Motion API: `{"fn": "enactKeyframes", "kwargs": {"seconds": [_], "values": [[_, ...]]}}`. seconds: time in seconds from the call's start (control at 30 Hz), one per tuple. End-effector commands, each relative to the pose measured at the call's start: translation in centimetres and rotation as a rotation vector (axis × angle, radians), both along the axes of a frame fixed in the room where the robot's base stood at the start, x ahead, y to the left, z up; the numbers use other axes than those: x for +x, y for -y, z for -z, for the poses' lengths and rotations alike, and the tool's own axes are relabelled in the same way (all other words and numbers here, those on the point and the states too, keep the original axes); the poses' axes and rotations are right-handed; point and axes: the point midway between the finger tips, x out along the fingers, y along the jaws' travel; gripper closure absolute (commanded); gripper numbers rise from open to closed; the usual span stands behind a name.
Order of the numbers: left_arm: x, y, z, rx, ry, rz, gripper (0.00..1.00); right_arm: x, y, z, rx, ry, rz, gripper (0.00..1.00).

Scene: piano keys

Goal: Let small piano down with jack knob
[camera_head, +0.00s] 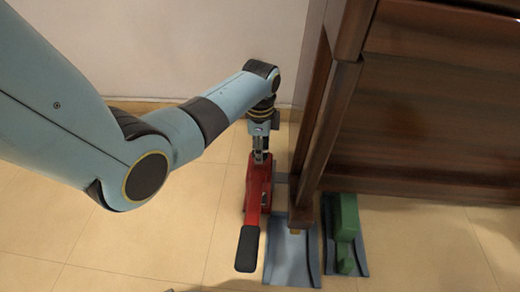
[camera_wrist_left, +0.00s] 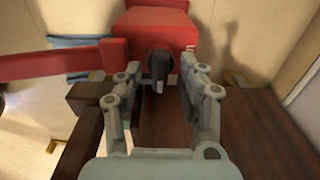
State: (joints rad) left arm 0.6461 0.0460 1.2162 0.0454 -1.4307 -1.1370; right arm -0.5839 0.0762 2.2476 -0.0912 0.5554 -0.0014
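The red jack (camera_head: 257,185) stands on the floor beside the piano, its long handle with a black grip pointing toward me. The dark wooden small piano (camera_head: 430,100) fills the right side of the head view. My left gripper (camera_head: 259,154) points down at the top of the jack. In the left wrist view the jack body (camera_wrist_left: 155,30) is at the top, and its dark knob (camera_wrist_left: 159,63) lies between my left gripper's spread fingertips (camera_wrist_left: 160,72). Gaps show on both sides of the knob. My right gripper is not in view.
A grey-blue tray (camera_head: 291,262) lies under the piano's front leg (camera_head: 315,170). Another blue tray (camera_head: 345,265) to its right holds a green block (camera_head: 346,217). A pale wall (camera_head: 180,45) stands behind. The tiled floor (camera_head: 150,245) left of the jack is clear.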

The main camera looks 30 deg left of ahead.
Motion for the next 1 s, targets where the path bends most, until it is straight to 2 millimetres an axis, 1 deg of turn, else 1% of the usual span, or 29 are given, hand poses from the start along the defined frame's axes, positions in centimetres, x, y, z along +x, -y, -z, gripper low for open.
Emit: {"fn": "enactKeyframes", "kwargs": {"seconds": [0.27,0.3,0.6,0.93,0.97,1.0], "values": [[0.03,0.01,0.02,0.000,0.000,0.000,0.61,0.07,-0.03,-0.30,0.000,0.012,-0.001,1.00],[0.02,0.00,0.02,0.000,0.000,0.000,0.62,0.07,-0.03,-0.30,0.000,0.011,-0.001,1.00],[0.01,0.00,0.03,0.000,0.000,0.000,1.00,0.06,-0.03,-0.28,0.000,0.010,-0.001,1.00],[0.00,0.01,-0.03,0.000,-0.001,-0.012,1.00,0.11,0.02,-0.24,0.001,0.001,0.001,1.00],[0.00,0.01,-0.05,0.000,-0.001,-0.018,1.00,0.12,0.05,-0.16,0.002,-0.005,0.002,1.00],[-0.01,0.02,-0.07,0.000,-0.001,-0.025,1.00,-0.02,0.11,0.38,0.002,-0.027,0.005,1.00]]}}
